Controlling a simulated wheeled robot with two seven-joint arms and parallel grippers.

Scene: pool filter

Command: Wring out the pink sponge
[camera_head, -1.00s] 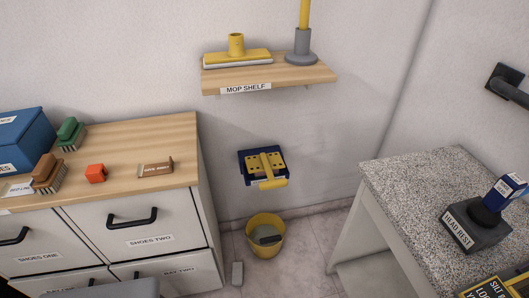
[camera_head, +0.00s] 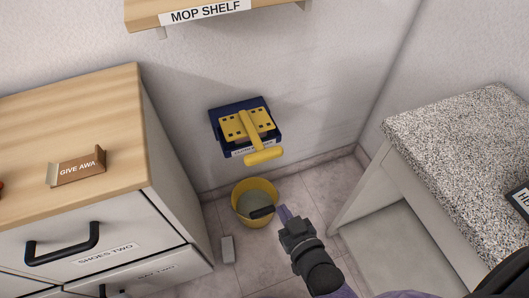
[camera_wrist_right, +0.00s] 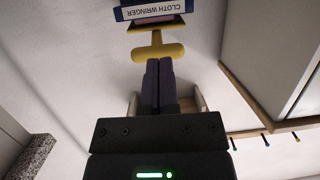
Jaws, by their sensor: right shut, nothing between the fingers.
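The wall-mounted cloth wringer (camera_head: 228,143) has a dark blue frame, a yellow perforated plate and a yellow T-shaped handle (camera_head: 264,156) pointing out and down. In the right wrist view, its label (camera_wrist_right: 150,12) is upside down and a narrow pinkish strip (camera_wrist_right: 157,21) shows beside it. This may be the pink sponge, which I cannot make out in the head view. My right gripper (camera_head: 284,212) is shut and empty, below the handle and by the bucket in the head view. In the wrist view its purple fingers (camera_wrist_right: 158,68) point at the handle (camera_wrist_right: 158,52); contact is unclear. My left gripper is out of view.
A drawer cabinet (camera_head: 172,208) is at left, a speckled counter (camera_head: 440,140) at right. The mop shelf (camera_head: 185,14) is above.

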